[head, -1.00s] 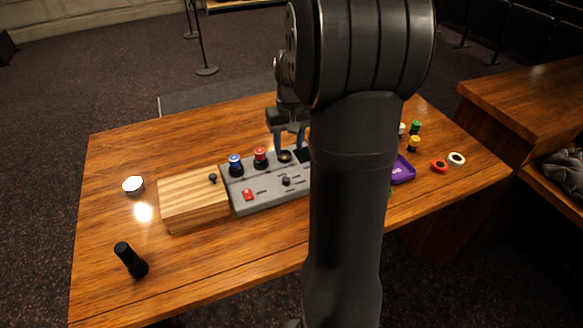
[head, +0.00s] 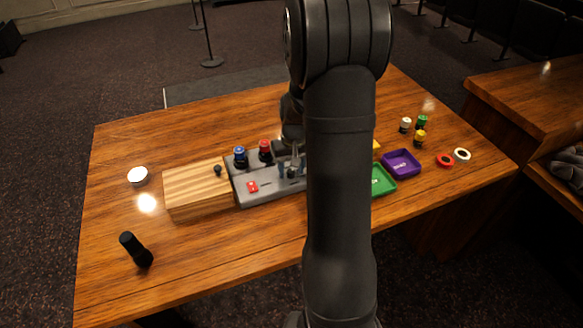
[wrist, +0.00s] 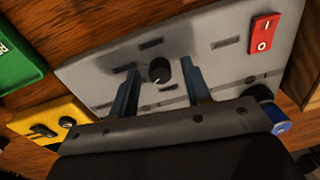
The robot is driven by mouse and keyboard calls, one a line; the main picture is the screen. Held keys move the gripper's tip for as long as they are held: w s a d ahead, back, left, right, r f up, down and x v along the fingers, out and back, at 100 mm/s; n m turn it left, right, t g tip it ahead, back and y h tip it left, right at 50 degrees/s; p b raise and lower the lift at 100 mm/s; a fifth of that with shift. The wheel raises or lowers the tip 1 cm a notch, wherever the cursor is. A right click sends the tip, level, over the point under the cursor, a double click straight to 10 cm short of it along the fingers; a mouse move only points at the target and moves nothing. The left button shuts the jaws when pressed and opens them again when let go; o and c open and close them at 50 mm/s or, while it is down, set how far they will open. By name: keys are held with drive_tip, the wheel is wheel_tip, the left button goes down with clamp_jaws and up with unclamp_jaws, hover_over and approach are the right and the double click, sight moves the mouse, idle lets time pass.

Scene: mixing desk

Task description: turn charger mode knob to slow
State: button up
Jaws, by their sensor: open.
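The charger (head: 248,199) is a grey panel box on the desk. Its black mode knob (wrist: 160,71) has a pale pointer mark and sits on the panel in the wrist view. Small label plates lie around the knob, but their lettering is too small to read. My gripper (wrist: 160,80) is open, with one blue-grey finger on each side of the knob and visible gaps to it.
A blue-topped battery (head: 240,156) and a red-topped one (head: 265,151) stand at the panel's back. A wooden block (head: 197,190) adjoins its left side. Green (head: 391,181) and purple (head: 416,163) trays lie right. A black cylinder (head: 135,250) stands front left.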

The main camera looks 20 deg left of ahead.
clamp_jaws()
drive_tip(key=shift+n, duration=0.4)
drive_tip(key=n, duration=0.5)
drive_tip(key=shift+n, duration=0.4)
drive_tip(key=n, duration=0.5)
drive_tip(key=shift+w+a, duration=0.1)
drive_tip(key=shift+w, duration=0.05)
drive_tip(key=shift+r+n+h, duration=0.1)
drive_tip(key=shift+n+h, duration=0.2)
unclamp_jaws()
